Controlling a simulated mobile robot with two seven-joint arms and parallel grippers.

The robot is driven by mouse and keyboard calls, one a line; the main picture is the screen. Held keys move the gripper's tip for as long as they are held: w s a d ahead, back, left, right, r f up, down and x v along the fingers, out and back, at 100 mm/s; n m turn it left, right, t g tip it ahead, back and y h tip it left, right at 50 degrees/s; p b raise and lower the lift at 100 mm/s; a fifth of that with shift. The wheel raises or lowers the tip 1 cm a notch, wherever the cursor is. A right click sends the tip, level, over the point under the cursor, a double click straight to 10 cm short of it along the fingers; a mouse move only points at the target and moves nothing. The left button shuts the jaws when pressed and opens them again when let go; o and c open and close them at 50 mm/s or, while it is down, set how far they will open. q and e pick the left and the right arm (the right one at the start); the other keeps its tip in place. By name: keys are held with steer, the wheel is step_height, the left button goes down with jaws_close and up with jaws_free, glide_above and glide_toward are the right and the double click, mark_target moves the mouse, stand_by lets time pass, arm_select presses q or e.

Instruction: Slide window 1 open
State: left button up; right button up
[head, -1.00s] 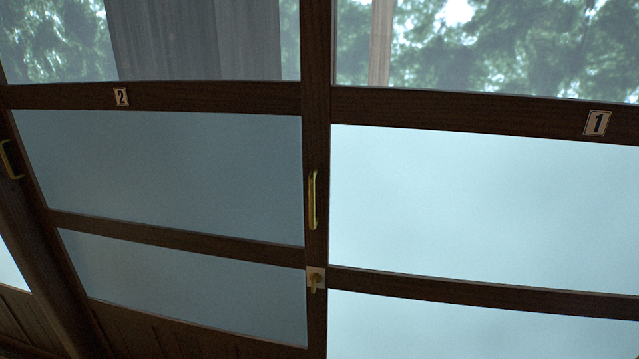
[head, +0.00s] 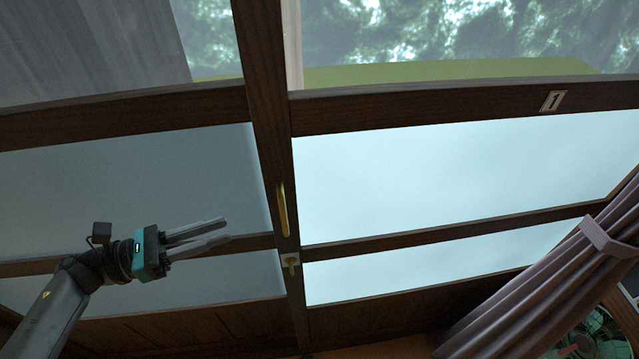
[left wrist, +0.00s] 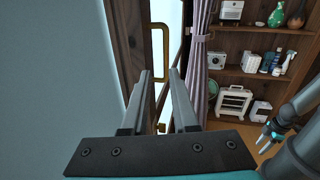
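Window 1 is the bright frosted-glass sliding panel (head: 430,175) in a dark wooden frame, with a "1" label (head: 552,101) on its upper rail. A vertical brass handle (head: 283,208) is on the dark stile at its left edge. It also shows in the left wrist view (left wrist: 165,55), just beyond my fingertips. A small brass latch (head: 291,261) sits below the handle. My left gripper (head: 226,229) is open and empty, left of the handle and apart from it; its fingers (left wrist: 160,73) point toward the stile. My right gripper (left wrist: 267,138) shows small at the right of the left wrist view.
The darker frosted panel (head: 130,180) is behind my left arm. A tied purple curtain (head: 560,275) hangs to the right of window 1, with a green fan (head: 585,335) beyond it. Wooden shelves (left wrist: 262,80) with several items stand past the curtain.

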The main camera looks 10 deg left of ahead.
arm_select(q)
steer(key=m+g, duration=0.1)
steer(key=p, duration=0.3)
glide_above(301, 209)
steer(key=s, duration=0.5)
steer(key=shift+w+a+r, duration=0.1)
steer(key=shift+a+r, duration=0.15)
steer(key=shift+r, duration=0.2)
steer(key=shift+p+x, duration=0.35)
steer(key=shift+x, duration=0.45)
arm_select(e)
step_height(301, 209, up, 4)
steer(key=shift+d+f, duration=0.1)
steer(key=shift+d, duration=0.05)
arm_select(q)
steer(key=shift+f, duration=0.1)
arm_select(e)
steer(key=shift+d, duration=0.15)
arm_select(q)
jaws_close()
arm_select(e)
steer(key=shift+d, duration=0.1)
